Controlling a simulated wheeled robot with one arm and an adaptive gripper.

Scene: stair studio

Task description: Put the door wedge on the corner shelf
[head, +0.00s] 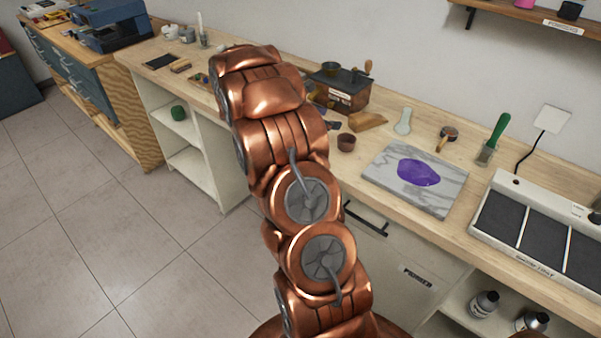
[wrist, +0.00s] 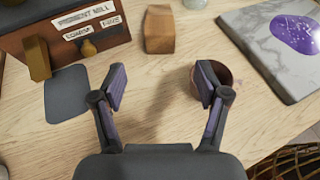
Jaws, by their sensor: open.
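A wooden wedge-shaped block (wrist: 160,32), which looks like the door wedge, lies on the wooden worktop between the mill and the marble slab. It also shows in the head view (head: 367,121). My gripper (wrist: 161,85) is open and empty above the worktop, with the wedge beyond its fingertips, roughly in line with the gap between them. In the head view my arm hides most of the gripper. A wooden wall shelf (head: 530,14) shows at the top right of the head view; I cannot tell whether it is the corner shelf.
A small brown cup (wrist: 224,72) is close behind the right finger. The pigment mill (wrist: 75,40) stands left of the wedge, and the marble slab (wrist: 262,55) with purple paint lies right. A light panel (head: 509,179) holds dark pads. Floor (head: 75,230) is clear at left.

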